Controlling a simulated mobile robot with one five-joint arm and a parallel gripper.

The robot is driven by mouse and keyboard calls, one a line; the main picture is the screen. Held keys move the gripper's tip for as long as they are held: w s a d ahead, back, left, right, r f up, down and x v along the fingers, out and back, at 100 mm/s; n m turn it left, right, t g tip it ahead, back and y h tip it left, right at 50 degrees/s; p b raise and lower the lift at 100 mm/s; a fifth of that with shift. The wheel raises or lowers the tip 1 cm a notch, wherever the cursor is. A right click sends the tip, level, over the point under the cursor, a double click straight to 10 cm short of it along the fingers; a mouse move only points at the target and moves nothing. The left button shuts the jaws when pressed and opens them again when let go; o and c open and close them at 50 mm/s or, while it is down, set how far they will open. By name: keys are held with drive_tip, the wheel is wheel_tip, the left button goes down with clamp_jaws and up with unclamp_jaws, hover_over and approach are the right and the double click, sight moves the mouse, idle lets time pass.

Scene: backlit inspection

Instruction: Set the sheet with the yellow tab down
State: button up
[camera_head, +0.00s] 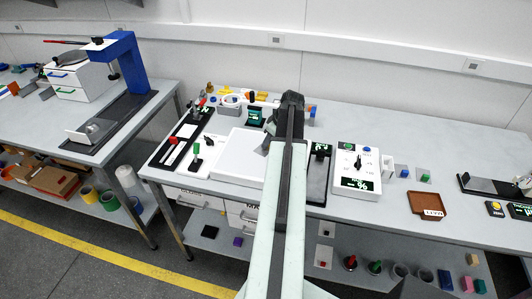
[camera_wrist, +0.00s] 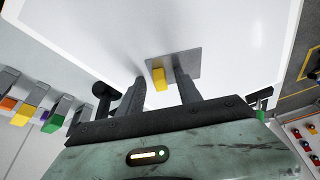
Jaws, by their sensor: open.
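The sheet with the yellow tab is a small grey square plate (camera_wrist: 182,63) with a yellow tab (camera_wrist: 159,79), seen in the wrist view against a broad white panel. It appears to lie flat on the panel. The white panel (camera_head: 236,158) is on the bench, left of my arm, in the head view. My gripper (camera_wrist: 160,74) is open, with one dark finger on each side of the yellow tab. Gaps show between the tab and the fingers. In the head view my arm hides the gripper's fingers.
Several grey pieces with coloured ends, including a green one (camera_wrist: 53,122), stand at the left in the wrist view. A dial box (camera_head: 355,170) stands right of my arm on the bench.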

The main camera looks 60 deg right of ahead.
clamp_jaws()
drive_tip(key=shift+r, duration=0.1)
